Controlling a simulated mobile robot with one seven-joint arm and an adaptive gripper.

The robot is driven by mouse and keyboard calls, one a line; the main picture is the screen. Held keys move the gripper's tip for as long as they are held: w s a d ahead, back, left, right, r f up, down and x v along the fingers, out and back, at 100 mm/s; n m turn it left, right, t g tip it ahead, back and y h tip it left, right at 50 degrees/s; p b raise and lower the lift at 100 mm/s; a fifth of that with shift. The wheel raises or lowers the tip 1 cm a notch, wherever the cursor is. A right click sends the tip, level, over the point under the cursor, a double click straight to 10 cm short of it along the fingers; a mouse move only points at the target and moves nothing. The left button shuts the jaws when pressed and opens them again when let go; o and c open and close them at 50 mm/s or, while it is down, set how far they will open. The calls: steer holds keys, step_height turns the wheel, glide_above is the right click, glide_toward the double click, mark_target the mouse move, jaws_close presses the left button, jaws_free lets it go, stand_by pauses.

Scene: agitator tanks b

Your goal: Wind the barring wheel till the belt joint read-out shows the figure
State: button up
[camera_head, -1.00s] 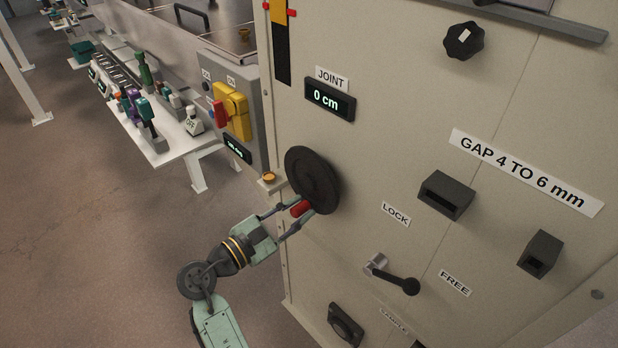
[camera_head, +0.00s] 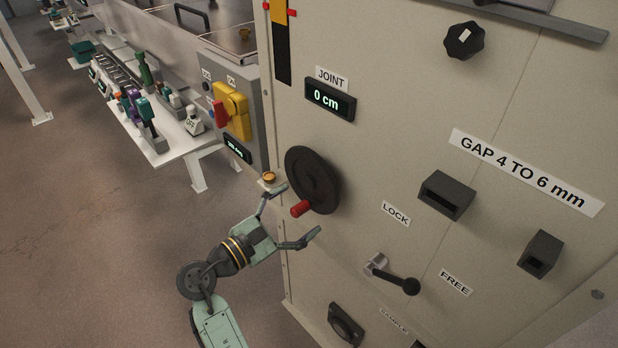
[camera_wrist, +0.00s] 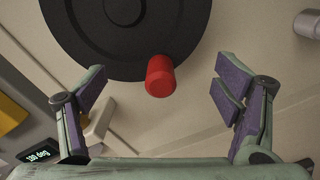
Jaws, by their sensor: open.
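The barring wheel (camera_head: 316,176) is a dark disc on the cream cabinet front. Its red handle (camera_head: 300,209) sticks out at the wheel's lower edge. The JOINT read-out (camera_head: 330,99) above the wheel shows 0 cm. My gripper (camera_head: 300,212) is open, with one finger on each side of the red handle and clear of it. In the wrist view the red handle (camera_wrist: 160,76) stands between the spread fingers (camera_wrist: 163,88), and the wheel (camera_wrist: 125,30) shows above it, partly cut off.
A lever (camera_head: 398,282) sits between the LOCK and FREE labels, right of my gripper. A yellow and red switch box (camera_head: 232,110) and a small orange-topped button (camera_head: 269,177) are left of the wheel. Open floor lies at lower left.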

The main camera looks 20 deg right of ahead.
steer(key=shift+v, duration=3.05)
